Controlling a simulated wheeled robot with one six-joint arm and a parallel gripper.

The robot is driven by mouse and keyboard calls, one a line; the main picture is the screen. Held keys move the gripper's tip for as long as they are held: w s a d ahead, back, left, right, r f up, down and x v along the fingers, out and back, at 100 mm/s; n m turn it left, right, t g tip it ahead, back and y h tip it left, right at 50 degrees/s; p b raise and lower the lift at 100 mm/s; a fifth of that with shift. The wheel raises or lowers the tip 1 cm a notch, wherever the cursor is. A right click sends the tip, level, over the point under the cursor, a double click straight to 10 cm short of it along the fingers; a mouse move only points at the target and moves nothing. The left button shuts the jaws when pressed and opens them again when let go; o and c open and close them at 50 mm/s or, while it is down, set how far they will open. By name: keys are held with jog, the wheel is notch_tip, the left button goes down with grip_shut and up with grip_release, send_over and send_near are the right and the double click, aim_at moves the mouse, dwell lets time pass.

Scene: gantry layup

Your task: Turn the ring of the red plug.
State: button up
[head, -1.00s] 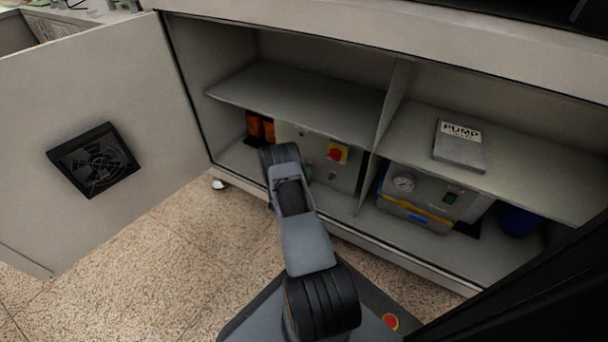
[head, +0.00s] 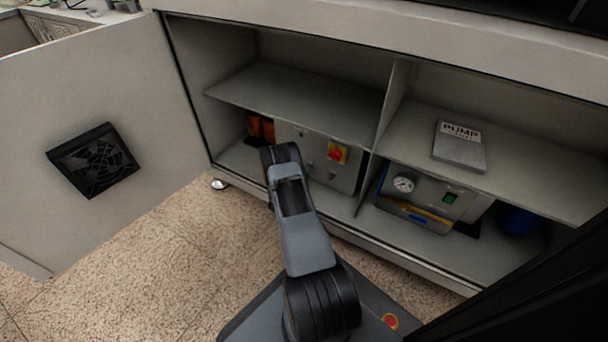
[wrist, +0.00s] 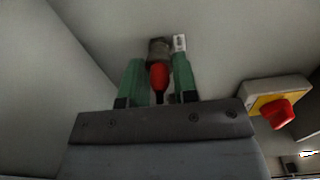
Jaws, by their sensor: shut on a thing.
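The red plug (wrist: 159,76) shows in the wrist view between the two green fingers of my gripper (wrist: 158,84). A dark grey-brown ring (wrist: 159,51) sits at its far end, against the grey panel. My gripper is shut on the plug, with one finger along each side; whether the fingers bear on the red body or on the ring is hard to tell. In the head view my arm hides the gripper and the plug.
A red rotary switch on a yellow plate (wrist: 278,112) is right of my gripper; it also shows in the head view (head: 337,154). A small white label (wrist: 180,42) is beside the plug. The cabinet divider (head: 389,105) and pump unit (head: 425,195) stand further right. The shelf (head: 300,97) is above.

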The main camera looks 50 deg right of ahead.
jog(key=shift+n, duration=2.2)
jog(key=o, duration=0.9)
jog(key=shift+o, duration=0.2)
jog(key=shift+a+r+p, duration=0.1)
jog(key=shift+a+p, duration=0.25)
jog(key=shift+a, duration=0.15)
jog(key=p+v, duration=0.4)
jog(key=v, duration=0.9)
jog(key=shift+d, duration=0.1)
